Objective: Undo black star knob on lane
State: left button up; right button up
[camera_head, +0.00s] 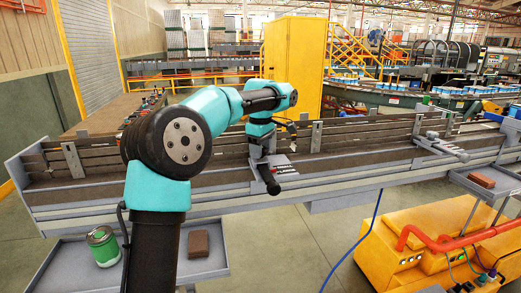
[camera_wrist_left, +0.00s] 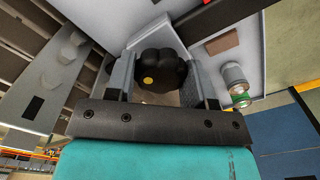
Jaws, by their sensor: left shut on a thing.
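The black star knob (camera_wrist_left: 165,72) with a yellow dot on its face shows in the left wrist view. It sits between the two grey fingers of my left gripper (camera_wrist_left: 157,78), which is shut on it. In the head view my left arm reaches over the near side of the grey roller lane (camera_head: 110,207), with the left gripper (camera_head: 267,178) at the lane's front side. My right gripper is not in view.
A grey tray (camera_head: 62,272) at the lower left holds a green can (camera_head: 102,246) and a brown block (camera_head: 198,244).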

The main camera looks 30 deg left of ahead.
pick_arm(q)
jog(key=o, duration=0.9)
jog(key=shift+a+r, duration=0.1)
jog(key=shift+r, duration=0.1)
